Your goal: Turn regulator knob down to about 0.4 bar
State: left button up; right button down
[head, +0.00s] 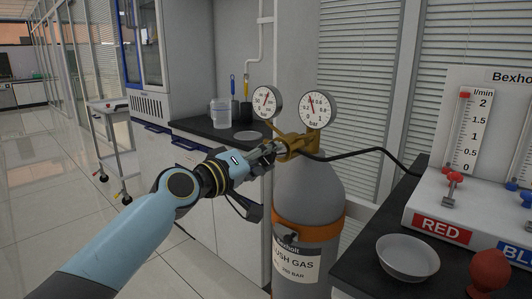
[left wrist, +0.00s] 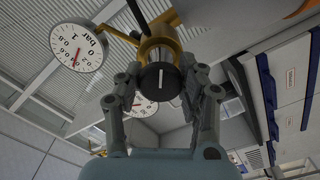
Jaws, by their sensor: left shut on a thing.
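The regulator is brass (head: 294,144), on top of the grey flush gas cylinder (head: 310,190). Its black knob (left wrist: 160,78) with a white mark shows in the left wrist view, between the two fingers of my left gripper (left wrist: 160,84). In the head view my left gripper (head: 270,150) reaches the regulator's front from the left and is shut on the knob, hiding it there. The low-pressure gauge (head: 316,109) faces me; its red needle points up and slightly left, around 0.4 bar, too small to read exactly. That gauge also shows upside down in the left wrist view (left wrist: 78,47).
A second gauge (head: 266,102) stands left of it. A black hose (head: 365,152) runs right toward the flowmeter panel (head: 460,210). A white bowl (head: 407,258) and a red bulb (head: 490,270) are on the right bench. A trolley (head: 112,135) stands far left.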

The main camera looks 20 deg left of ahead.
pick_arm(q)
jog(key=shift+n, duration=0.4)
jog(key=o, duration=1.2)
jog(key=shift+s, duration=0.1)
jog(key=v, duration=1.2)
